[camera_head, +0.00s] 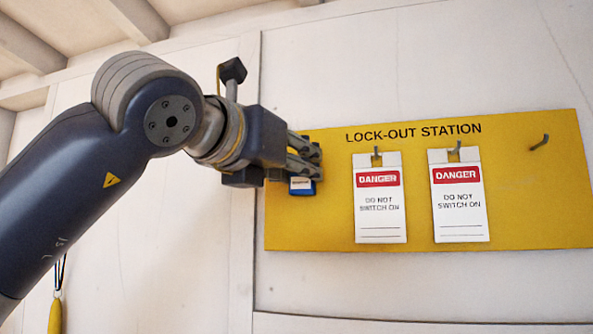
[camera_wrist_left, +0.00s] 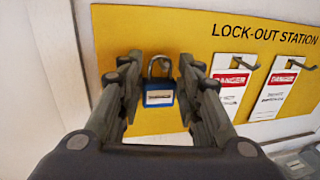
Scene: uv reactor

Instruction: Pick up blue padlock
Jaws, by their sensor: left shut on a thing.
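The blue padlock (camera_head: 302,187) is at the left end of the yellow lock-out board (camera_head: 330,238), with a pale label on its body. In the left wrist view the padlock (camera_wrist_left: 159,98) is upright between the two fingers, its metal shackle on top. My left gripper (camera_head: 314,161) is shut on it, in front of the board. The fingers hide part of the padlock in the head view. I cannot tell whether the shackle still rests on a hook. My right gripper is in neither view.
Two white danger tags, a left one (camera_head: 380,212) and a right one (camera_head: 460,205), hang on hooks to the right of the padlock. An empty hook (camera_head: 540,142) sticks out at the board's right end. A yellow object (camera_head: 55,316) hangs on a cord at lower left.

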